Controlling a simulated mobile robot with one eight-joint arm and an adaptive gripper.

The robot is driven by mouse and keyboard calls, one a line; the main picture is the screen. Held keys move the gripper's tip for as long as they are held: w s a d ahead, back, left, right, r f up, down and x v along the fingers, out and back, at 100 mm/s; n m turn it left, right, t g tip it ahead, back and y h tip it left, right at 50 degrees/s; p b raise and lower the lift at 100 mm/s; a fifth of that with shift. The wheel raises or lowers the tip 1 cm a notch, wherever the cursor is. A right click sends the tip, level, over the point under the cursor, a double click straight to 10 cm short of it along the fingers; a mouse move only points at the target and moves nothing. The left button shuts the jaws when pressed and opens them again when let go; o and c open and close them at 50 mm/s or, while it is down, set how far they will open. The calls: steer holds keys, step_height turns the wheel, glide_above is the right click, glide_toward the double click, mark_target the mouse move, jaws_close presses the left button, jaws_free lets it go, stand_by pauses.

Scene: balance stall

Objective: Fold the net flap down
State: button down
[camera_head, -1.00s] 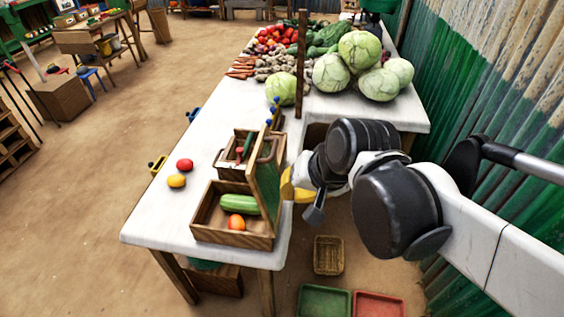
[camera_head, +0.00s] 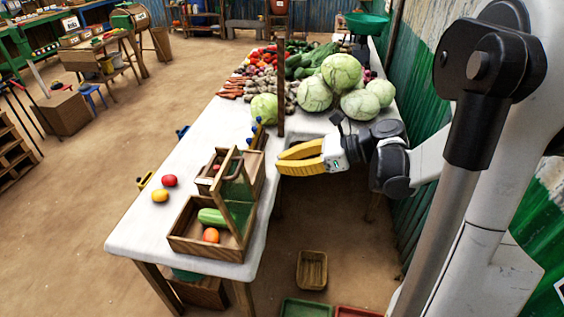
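The net flap (camera_head: 237,186) is a wooden frame with green netting. It stands raised, at a steep angle, over the wooden crate (camera_head: 196,247) on the near part of the white table. A green zucchini (camera_head: 213,217) and an orange fruit (camera_head: 211,235) lie in the crate's near compartment. The flap partly hides the far compartment. My gripper (camera_head: 284,160), with yellow fingers, is to the right of and beyond the flap, above the table's right edge. Its fingers lie close together with nothing seen between them, and they are apart from the flap.
A dark post (camera_head: 281,95) rises just beyond my gripper. Cabbages (camera_head: 341,72) and other vegetables fill the table's far end. The corrugated wall (camera_head: 420,120) is at right.

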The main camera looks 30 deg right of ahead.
steer(key=b+x, duration=0.3)
steer(key=x, duration=0.7)
steer(key=shift+w+f, duration=0.15)
steer(key=shift+a, duration=0.2)
